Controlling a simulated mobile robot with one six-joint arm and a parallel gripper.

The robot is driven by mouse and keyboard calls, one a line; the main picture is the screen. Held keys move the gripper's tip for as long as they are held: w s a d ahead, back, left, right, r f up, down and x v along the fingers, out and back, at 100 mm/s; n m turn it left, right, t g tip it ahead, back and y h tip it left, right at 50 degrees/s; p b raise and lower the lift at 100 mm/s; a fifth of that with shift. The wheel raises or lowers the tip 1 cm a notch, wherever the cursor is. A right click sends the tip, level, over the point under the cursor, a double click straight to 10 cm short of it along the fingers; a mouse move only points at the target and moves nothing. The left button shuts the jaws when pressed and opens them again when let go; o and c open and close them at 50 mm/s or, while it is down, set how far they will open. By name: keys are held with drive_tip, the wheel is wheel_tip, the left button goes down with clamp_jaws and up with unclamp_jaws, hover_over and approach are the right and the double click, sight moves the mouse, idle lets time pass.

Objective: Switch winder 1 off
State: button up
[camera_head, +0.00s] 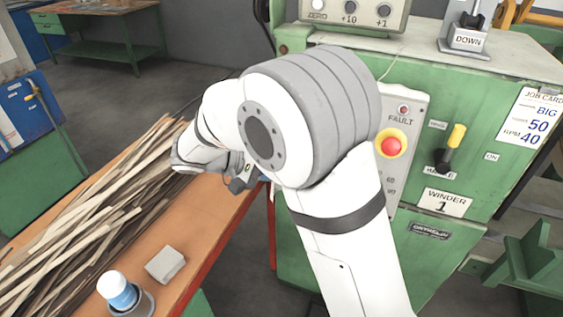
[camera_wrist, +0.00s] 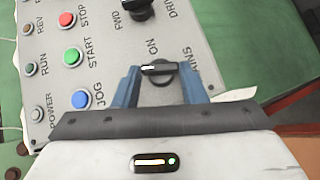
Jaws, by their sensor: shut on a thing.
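In the wrist view my gripper (camera_wrist: 160,76) has its two blue fingers on either side of a black rotary knob (camera_wrist: 163,78) and is shut on it. The knob's white pointer mark lies across to the picture's left. The word ON stands above it, and a partly hidden label that seems to read MAINS is to its right. In the head view the green winder (camera_head: 455,100) carries a plate (camera_head: 444,203) reading WINDER 1. My gripper (camera_head: 240,182) is low at the left of the winder there, mostly hidden by my arm, and the knob is hidden.
The grey control panel (camera_wrist: 105,45) has STOP, START and JOG buttons and another black knob (camera_wrist: 138,8). The winder's front has a red emergency button (camera_head: 391,144) and a yellow-handled lever (camera_head: 451,148). An orange bench (camera_head: 213,215) with wooden strips stands left.

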drive_tip(key=shift+a+f+n+t+h, duration=0.1)
drive_tip(key=shift+f+n+t+h, duration=0.1)
drive_tip(key=shift+n+t+h, duration=0.5)
drive_tip(key=shift+n, duration=0.5)
drive_tip(key=o, duration=1)
drive_tip(key=v, duration=0.7)
drive_tip(key=shift+a, duration=0.4)
drive_tip(key=shift+s, duration=0.1)
